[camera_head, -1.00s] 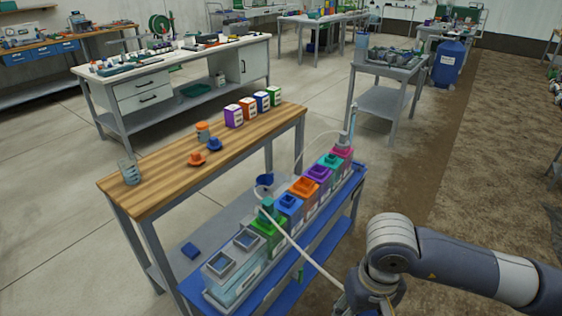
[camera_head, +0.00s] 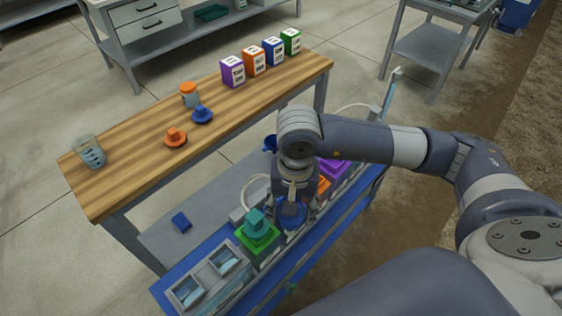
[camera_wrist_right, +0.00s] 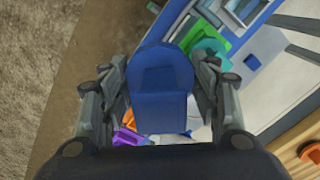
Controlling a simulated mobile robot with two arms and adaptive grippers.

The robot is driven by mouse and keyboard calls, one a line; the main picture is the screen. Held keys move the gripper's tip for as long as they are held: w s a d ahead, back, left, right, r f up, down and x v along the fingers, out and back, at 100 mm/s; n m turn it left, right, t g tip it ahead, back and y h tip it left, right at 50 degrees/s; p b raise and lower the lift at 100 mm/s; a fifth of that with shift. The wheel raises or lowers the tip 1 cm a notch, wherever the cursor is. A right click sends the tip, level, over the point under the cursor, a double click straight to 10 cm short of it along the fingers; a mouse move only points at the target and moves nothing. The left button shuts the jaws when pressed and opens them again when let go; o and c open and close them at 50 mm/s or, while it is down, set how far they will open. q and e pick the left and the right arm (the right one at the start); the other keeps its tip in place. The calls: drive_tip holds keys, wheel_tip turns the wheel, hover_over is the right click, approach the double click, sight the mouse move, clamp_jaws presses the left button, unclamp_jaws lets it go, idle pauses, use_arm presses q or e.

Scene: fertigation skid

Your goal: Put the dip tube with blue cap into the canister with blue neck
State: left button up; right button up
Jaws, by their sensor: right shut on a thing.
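My right gripper (camera_head: 293,208) comes in from the right over the canister row, pointing down. In the right wrist view it (camera_wrist_right: 160,95) is shut on a blue block-shaped cap (camera_wrist_right: 160,100) with a rounded flange, the cap of the dip tube. The tube below the cap is hidden, so I cannot tell how far it reaches into a canister. Blue (camera_head: 291,214) shows under the fingers at the place of the canister with blue neck; cap and neck cannot be told apart there. The canister body is mostly hidden by the gripper. My left gripper is not in view.
Beside it stand a green-necked canister (camera_head: 258,238) with a teal cap (camera_head: 255,218) and purple- and orange-necked ones, partly hidden by my arm. Open grey bins (camera_head: 190,291) are at the near end.

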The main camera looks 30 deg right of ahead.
drive_tip(key=shift+w+r+m, duration=0.2)
drive_tip(key=shift+w+m, duration=0.5)
drive_tip(key=shift+m, duration=0.5)
drive_tip(key=shift+w+r+m+p, duration=0.1)
drive_tip(key=shift+w+m+p, duration=0.3)
drive_tip(key=shift+m, duration=0.5)
drive_tip(key=m, duration=0.3)
drive_tip(key=w+m+p, duration=0.1)
drive_tip(key=m, duration=0.2)
drive_tip(key=shift+w+r, duration=0.1)
use_arm(q)
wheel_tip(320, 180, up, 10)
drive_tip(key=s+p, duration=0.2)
drive_tip(key=p, duration=0.6)
use_arm(e)
drive_tip(key=w+d+f+m, duration=0.15)
drive_tip(key=w+m, duration=0.25)
drive_tip(key=m, duration=1.3)
drive_tip(key=w+d+f+m, duration=0.1)
drive_tip(key=w+d+m, duration=0.2)
drive_tip(key=m, duration=1.3)
use_arm(q)
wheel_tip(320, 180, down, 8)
drive_tip(key=b, duration=0.8)
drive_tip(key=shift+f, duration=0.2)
use_arm(e)
wheel_tip(320, 180, down, 12)
drive_tip(key=shift+w+a+r+m, duration=0.15)
drive_tip(key=shift+w+r+m, duration=0.1)
drive_tip(key=shift+m, duration=0.15)
